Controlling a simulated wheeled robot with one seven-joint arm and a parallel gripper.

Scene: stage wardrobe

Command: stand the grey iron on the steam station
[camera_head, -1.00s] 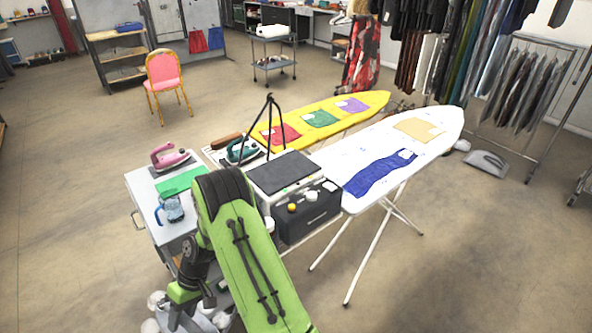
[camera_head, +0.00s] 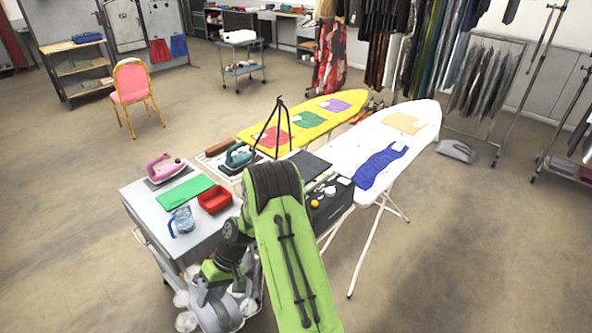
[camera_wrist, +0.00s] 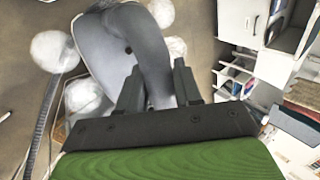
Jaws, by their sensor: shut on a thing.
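The grey iron (camera_wrist: 115,45) is in my gripper (camera_wrist: 158,88); its handle passes between the two dark fingers in the wrist view. In the head view my gripper (camera_head: 213,272) is low, in front of the grey trolley, with the grey iron (camera_head: 212,308) below it. The steam station (camera_head: 329,205) is a dark box with a dark top plate and knobs, standing to the right, beyond my arm. My arm hides its left part. The iron is apart from the station.
The trolley (camera_head: 149,208) holds a pink iron (camera_head: 164,168), green cloth (camera_head: 187,192), blue jug (camera_head: 182,221) and red tray (camera_head: 214,200). A teal iron (camera_head: 239,155) stands behind. Yellow (camera_head: 255,130) and white (camera_head: 420,120) ironing boards extend beyond. Open floor lies right.

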